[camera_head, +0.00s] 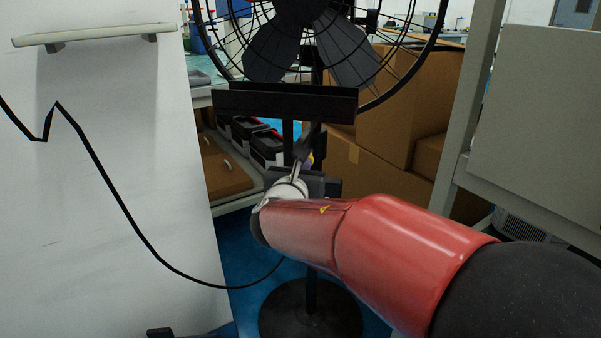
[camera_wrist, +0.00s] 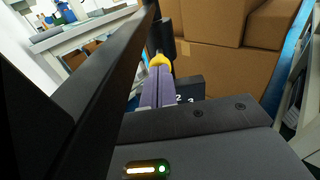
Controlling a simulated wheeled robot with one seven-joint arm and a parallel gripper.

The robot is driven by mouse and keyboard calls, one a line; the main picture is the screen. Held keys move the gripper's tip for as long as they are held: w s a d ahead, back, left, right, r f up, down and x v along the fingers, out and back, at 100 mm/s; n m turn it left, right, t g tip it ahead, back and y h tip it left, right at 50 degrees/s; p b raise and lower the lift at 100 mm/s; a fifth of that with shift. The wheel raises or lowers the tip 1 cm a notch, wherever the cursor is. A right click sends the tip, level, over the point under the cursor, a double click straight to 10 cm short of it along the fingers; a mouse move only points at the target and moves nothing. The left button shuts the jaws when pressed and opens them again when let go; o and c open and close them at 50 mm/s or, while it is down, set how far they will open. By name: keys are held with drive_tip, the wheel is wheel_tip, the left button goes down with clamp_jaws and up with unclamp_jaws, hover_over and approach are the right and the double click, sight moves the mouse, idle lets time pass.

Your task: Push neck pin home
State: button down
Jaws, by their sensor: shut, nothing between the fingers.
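The black pedestal fan (camera_head: 312,45) stands ahead of me, its pole (camera_head: 288,135) running down behind my arm to a round base. A yellow rounded piece (camera_wrist: 160,60) shows right at the fingertips. It may be the neck pin's head, and I cannot tell if the fingers touch it. In the head view the gripper is mostly hidden behind my wrist.
A dark block marked 2 and 3 (camera_wrist: 188,91) sits right of the fingers. Cardboard boxes (camera_head: 385,110) are stacked behind the fan. A white panel (camera_head: 95,180) with a hanging black cable (camera_head: 120,205) stands left. A grey cabinet (camera_head: 540,130) stands close on the right.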

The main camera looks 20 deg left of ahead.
idle(0.3)
drive_tip(key=w, duration=0.3)
drive_tip(key=shift+a+r, duration=0.1)
drive_tip(key=shift+s, duration=0.1)
